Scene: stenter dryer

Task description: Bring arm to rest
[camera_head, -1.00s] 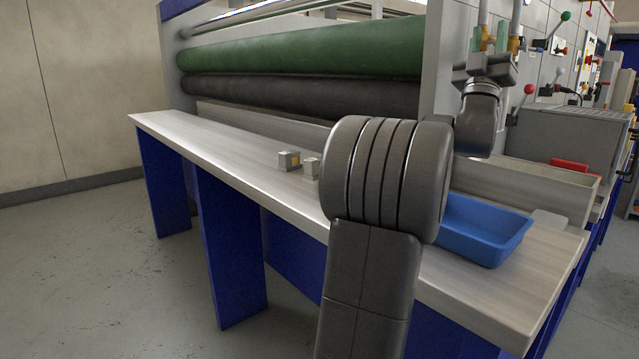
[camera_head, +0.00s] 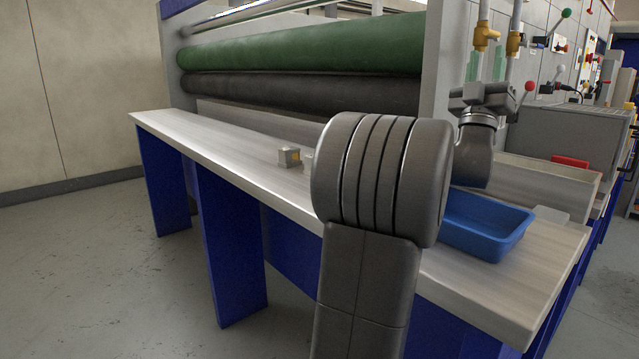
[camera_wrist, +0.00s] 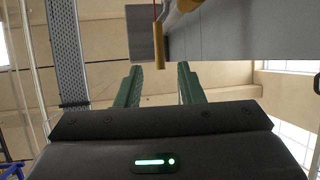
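My gripper (camera_head: 486,66) points upward at the upper right of the head view, above the right part of the bench. In the wrist view, its two green fingers (camera_wrist: 159,78) stand apart with nothing between them, so it is open and empty. My arm is bent, with its large grey joint in the middle of the head view hiding part of the bench.
A metal bench (camera_head: 215,146) runs below the green roller (camera_head: 310,48) and dark roller (camera_head: 300,92). A small block (camera_head: 288,157) and a mostly hidden one (camera_head: 308,160) sit on it. A blue tray (camera_head: 485,240) stands right. Yellow-fitted pipes (camera_head: 484,37) are behind my gripper.

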